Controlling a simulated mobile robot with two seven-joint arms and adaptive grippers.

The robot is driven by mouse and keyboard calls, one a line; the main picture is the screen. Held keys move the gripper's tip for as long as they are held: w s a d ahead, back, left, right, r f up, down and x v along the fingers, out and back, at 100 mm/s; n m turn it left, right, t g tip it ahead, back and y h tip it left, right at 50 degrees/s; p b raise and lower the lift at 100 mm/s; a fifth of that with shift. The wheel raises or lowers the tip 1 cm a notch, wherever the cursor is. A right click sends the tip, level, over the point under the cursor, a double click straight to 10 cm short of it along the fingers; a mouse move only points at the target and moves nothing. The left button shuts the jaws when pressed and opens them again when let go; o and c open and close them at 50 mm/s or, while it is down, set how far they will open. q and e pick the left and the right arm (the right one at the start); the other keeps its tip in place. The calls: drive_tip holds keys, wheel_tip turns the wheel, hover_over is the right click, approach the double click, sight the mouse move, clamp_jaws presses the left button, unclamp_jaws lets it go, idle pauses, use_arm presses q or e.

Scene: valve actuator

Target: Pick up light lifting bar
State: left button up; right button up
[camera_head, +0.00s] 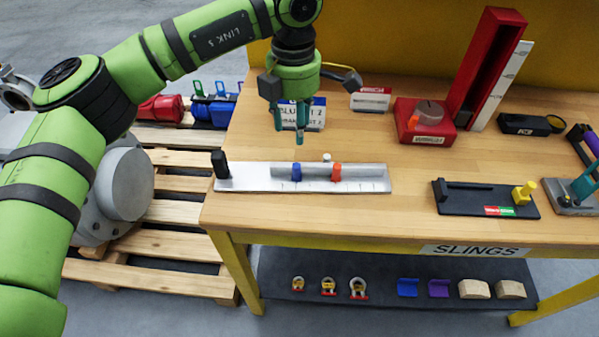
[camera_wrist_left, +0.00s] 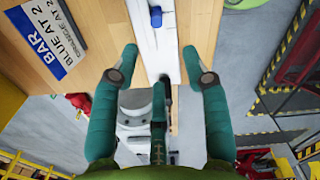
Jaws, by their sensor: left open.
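The light lifting bar (camera_head: 318,172), a silver rod with a blue collar (camera_head: 296,172) and an orange collar (camera_head: 336,172), lies along a pale metal ruled plate (camera_head: 255,183) at the table's front left. A black post (camera_head: 219,164) stands at the plate's left end. My left gripper (camera_head: 289,134) is open and empty, pointing down above and behind the bar. In the left wrist view, my open left fingers (camera_wrist_left: 160,66) straddle part of the pale plate, and the blue collar (camera_wrist_left: 155,16) shows near the top edge. My right gripper is not in view.
A sign card (camera_head: 312,114) stands behind the bar. A red holder (camera_head: 424,124) and tall red channel (camera_head: 484,68) stand at the back right. A black fixture (camera_head: 470,200) lies at the front right. Bare wood (camera_head: 400,165) lies between the plate and that fixture.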

use_arm(q)
hover_over(296, 165)
drive_tip(key=shift+m, duration=0.3)
drive_tip(key=f, duration=0.7)
drive_tip(key=shift+s+d, duration=0.2)
drive_tip(key=shift+s, duration=0.1)
drive_tip(key=f, duration=0.5)
drive_tip(key=shift+w+a, duration=0.2)
drive_tip(key=shift+w, duration=0.05)
drive_tip(key=shift+r, duration=0.1)
clamp_jaws()
